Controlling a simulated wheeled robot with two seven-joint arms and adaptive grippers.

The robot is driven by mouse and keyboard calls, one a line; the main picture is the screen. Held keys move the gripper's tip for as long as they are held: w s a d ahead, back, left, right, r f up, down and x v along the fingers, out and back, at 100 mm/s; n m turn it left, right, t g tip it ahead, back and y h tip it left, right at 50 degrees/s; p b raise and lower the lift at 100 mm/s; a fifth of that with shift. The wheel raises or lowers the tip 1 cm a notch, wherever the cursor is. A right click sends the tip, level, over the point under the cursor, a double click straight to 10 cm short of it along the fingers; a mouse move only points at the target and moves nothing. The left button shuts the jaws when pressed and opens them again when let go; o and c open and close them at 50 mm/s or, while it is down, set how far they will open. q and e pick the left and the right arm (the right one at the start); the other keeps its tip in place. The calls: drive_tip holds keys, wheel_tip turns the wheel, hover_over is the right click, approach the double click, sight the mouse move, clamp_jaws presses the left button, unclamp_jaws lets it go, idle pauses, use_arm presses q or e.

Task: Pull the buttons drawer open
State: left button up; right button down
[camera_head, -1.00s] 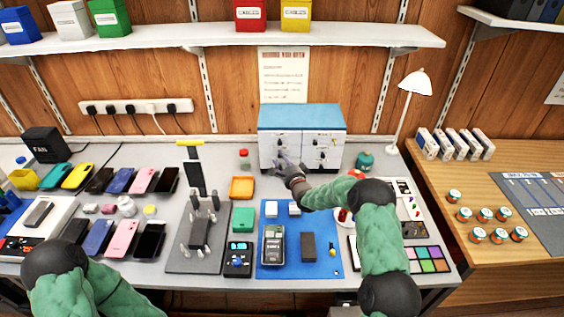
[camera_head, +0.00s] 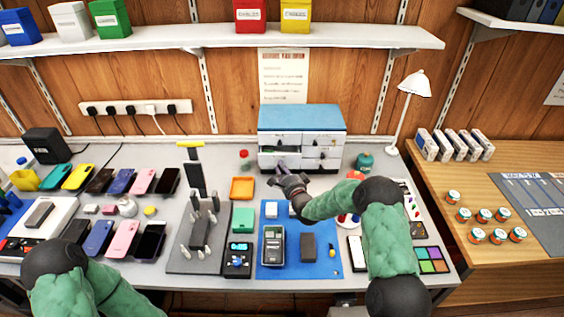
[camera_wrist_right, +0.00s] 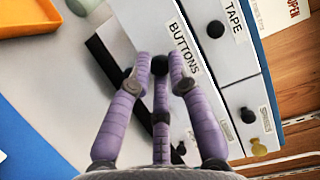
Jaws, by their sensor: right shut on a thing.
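The small drawer cabinet (camera_head: 325,140) with a blue top and white fronts stands at the back of the bench. My right gripper (camera_head: 284,172) is at its lower left front. In the right wrist view, the purple fingers of my right gripper (camera_wrist_right: 160,68) are closed around a dark knob on the drawer front labelled BUTTONS (camera_wrist_right: 184,48). The fingers hide most of the knob. The buttons drawer appears to stand out somewhat from the cabinet, though its inside is hidden. My left gripper is outside the view; only its arm shows at the lower left.
The TAPE drawer (camera_wrist_right: 228,12) adjoins the buttons drawer. An orange tray (camera_head: 242,187) lies left of the cabinet, and a blue mat (camera_head: 265,262) with a meter lies in front. A teal jar (camera_head: 364,161) and a white lamp (camera_head: 411,85) stand to the right.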

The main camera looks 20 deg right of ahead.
drive_tip(key=s+a, duration=0.2)
drive_tip(key=s, duration=0.5)
drive_tip(key=shift+f, duration=0.1)
drive_tip(key=c, duration=1.2)
unclamp_jaws()
drive_tip(key=shift+o, duration=0.2)
drive_tip(key=s+d, duration=0.1)
drive_tip(key=s, duration=1.1)
drive_tip(key=shift+d, duration=0.15)
